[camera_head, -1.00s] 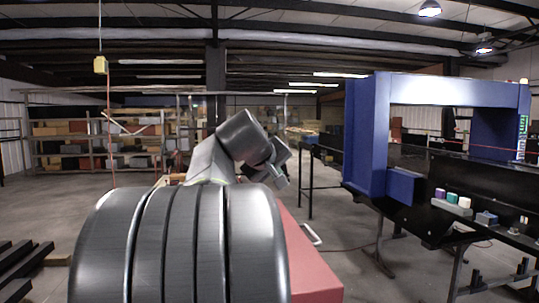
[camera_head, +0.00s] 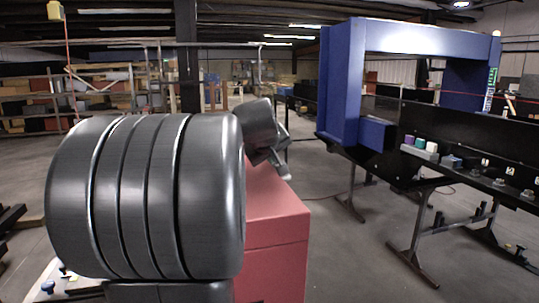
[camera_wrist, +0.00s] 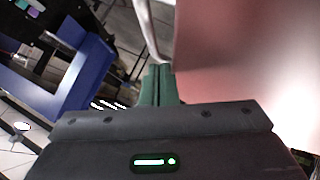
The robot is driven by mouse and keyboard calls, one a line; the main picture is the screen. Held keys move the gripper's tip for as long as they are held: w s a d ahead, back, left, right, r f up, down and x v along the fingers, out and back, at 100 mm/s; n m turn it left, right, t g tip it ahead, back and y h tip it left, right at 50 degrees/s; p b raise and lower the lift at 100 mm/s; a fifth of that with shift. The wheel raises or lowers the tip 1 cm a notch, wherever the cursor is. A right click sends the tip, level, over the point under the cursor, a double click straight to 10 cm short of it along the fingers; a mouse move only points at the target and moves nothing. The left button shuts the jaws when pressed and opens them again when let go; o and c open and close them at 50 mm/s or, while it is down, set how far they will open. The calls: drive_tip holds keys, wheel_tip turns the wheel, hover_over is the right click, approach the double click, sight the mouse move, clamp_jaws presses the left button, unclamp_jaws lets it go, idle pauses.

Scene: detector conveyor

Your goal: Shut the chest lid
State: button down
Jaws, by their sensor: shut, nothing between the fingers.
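The red chest (camera_head: 275,269) stands just beyond my arm in the head view. My arm covers its left part, and I cannot tell how far its lid is open. My gripper (camera_head: 284,172) is at the far end of the chest, small and partly hidden by my wrist. In the wrist view its green fingers (camera_wrist: 160,82) are together and empty. A blurred red surface of the chest (camera_wrist: 225,55) fills the right side there, close beside the fingers. A pale curved bar (camera_wrist: 146,28), perhaps a handle, runs along that surface just beyond the fingertips.
A blue detector frame (camera_head: 340,85) stands over a black conveyor (camera_head: 470,130) at the right, with small cups (camera_head: 420,143) on it. Metal legs (camera_head: 415,235) stand below. Open floor lies between chest and conveyor. Shelves with boxes (camera_head: 30,105) are at the back left.

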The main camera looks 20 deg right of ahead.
drive_tip(key=shift+r, duration=0.15)
drive_tip(key=s+r+p, duration=0.2)
drive_tip(key=s+r, duration=0.5)
drive_tip(key=r, duration=0.3)
drive_tip(key=shift+r, duration=0.4)
drive_tip(key=w+f+b, duration=0.2)
drive_tip(key=w+f, duration=0.5)
drive_tip(key=f, duration=0.4)
